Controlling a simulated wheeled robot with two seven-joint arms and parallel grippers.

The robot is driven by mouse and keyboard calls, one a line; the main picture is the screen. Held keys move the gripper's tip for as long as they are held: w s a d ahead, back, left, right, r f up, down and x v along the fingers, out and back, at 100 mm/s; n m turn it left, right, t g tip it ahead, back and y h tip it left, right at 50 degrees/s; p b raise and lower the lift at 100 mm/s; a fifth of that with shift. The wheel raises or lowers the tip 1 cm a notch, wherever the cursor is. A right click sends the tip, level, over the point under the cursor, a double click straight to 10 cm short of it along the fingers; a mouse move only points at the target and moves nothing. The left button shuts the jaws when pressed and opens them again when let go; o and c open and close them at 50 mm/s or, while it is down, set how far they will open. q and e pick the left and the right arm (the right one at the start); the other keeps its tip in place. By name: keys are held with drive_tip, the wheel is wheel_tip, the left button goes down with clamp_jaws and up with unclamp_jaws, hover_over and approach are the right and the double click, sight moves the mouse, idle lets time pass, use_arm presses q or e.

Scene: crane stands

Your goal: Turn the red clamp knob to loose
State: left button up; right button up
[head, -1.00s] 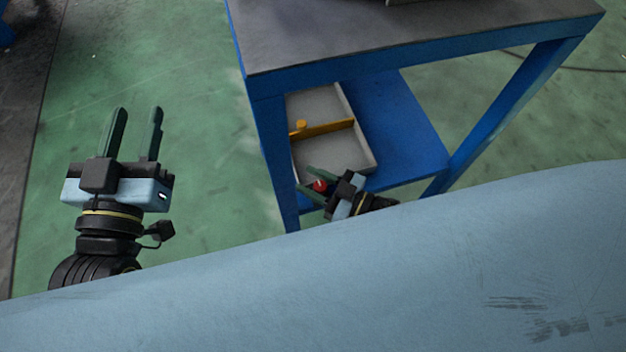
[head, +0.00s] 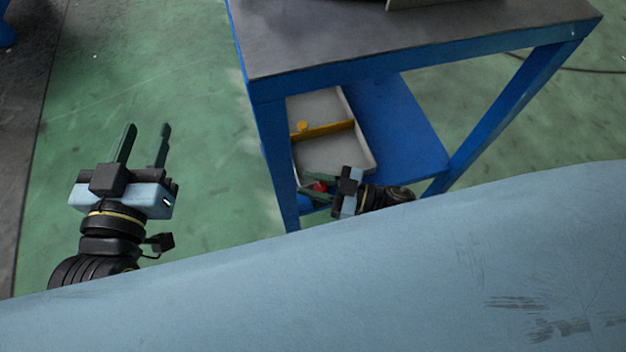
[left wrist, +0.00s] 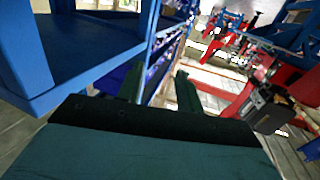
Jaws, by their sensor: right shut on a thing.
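The red clamp knob (head: 320,186) shows as a small red spot at the front edge of the blue bench's lower shelf, beside the near left leg. My right gripper (head: 317,188) reaches it from the right and is shut on it; the fingers hide most of the knob. My left gripper (head: 146,142) is open and empty over the green floor, left of the bench. Its two fingers also show apart in the left wrist view (left wrist: 160,88), with nothing between them.
The blue bench (head: 420,55) has a dark top and a lower shelf (head: 405,130). A grey tray (head: 345,160) with a yellow divider bar (head: 330,129) is on that shelf. The bench leg (head: 275,160) stands close to my right gripper. Floor around my left gripper is clear.

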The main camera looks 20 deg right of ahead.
drive_tip(key=shift+d+n+g+y, duration=0.1)
drive_tip(key=shift+n+g+y, duration=0.25)
drive_tip(key=shift+g, duration=0.25)
drive_tip(key=shift+s+f+n+g+y, duration=0.1)
drive_tip(key=shift+n+g+y, duration=0.25)
drive_tip(key=shift+n+g, duration=0.4)
use_arm(q)
drive_tip(key=shift+s+d+r+t+h+b, duration=0.1)
drive_tip(key=shift+r+t+h+b, duration=0.1)
drive_tip(key=shift+r+t, duration=0.4)
drive_tip(key=shift+s+d+r+t+h+b, duration=0.15)
drive_tip(key=shift+r+t, duration=0.2)
drive_tip(key=shift+r, duration=0.5)
drive_tip(key=shift+w+d+r+t+h+b, duration=0.1)
drive_tip(key=shift+r+t+h+b, duration=0.1)
drive_tip(key=shift+r+t, duration=0.4)
use_arm(e)
drive_tip(key=shift+s+n+g+y, duration=0.15)
drive_tip(key=shift+n+g, duration=0.25)
drive_tip(key=shift+g, duration=0.35)
drive_tip(key=shift+s+n+g+y, duration=0.15)
drive_tip(key=shift+n+g, duration=0.25)
drive_tip(key=shift+g, duration=0.3)
use_arm(q)
drive_tip(key=shift+r, duration=0.1)
use_arm(e)
drive_tip(key=shift+w, duration=0.1)
drive_tip(key=o, duration=0.7)
